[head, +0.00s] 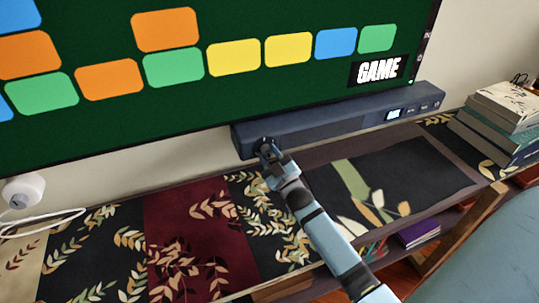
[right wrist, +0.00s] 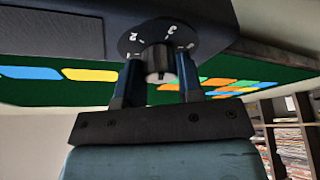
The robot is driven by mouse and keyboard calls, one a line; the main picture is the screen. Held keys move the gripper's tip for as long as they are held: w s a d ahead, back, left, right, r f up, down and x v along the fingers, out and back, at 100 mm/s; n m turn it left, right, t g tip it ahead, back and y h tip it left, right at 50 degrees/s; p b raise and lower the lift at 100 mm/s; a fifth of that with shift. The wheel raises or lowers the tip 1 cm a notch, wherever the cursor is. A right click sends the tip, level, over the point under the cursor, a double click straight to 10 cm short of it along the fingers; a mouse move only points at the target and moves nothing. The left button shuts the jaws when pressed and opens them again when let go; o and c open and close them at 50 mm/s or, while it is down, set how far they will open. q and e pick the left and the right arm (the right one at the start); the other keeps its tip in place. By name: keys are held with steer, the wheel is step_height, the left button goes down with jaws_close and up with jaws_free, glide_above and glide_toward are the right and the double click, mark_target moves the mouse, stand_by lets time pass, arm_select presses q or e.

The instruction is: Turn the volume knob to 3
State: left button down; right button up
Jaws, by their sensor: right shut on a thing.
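The volume knob (right wrist: 158,62) is a small dark-sided cylinder with a grey end face, on a round dark dial (right wrist: 148,38) with white marks. The marks are small and slanted; one looks like a 2, and I cannot surely tell where the knob points. The dial is on the dark blue soundbar (head: 335,122) below the screen, near its left end. My right gripper (head: 266,148) is at that end and hides the knob in the head view. In the right wrist view its two fingers (right wrist: 158,78) are closed on the knob's sides. My left gripper is not in view.
A large screen (head: 215,95) with coloured tiles is just above the soundbar. Books (head: 505,115) are stacked at the right. A white round device (head: 24,190) with a cable is at the left. The patterned shelf top (head: 190,240) is otherwise mostly clear.

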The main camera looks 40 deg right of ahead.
steer(key=shift+m+h, duration=0.6)
steer(key=shift+m, duration=0.5)
steer(key=o, duration=0.9)
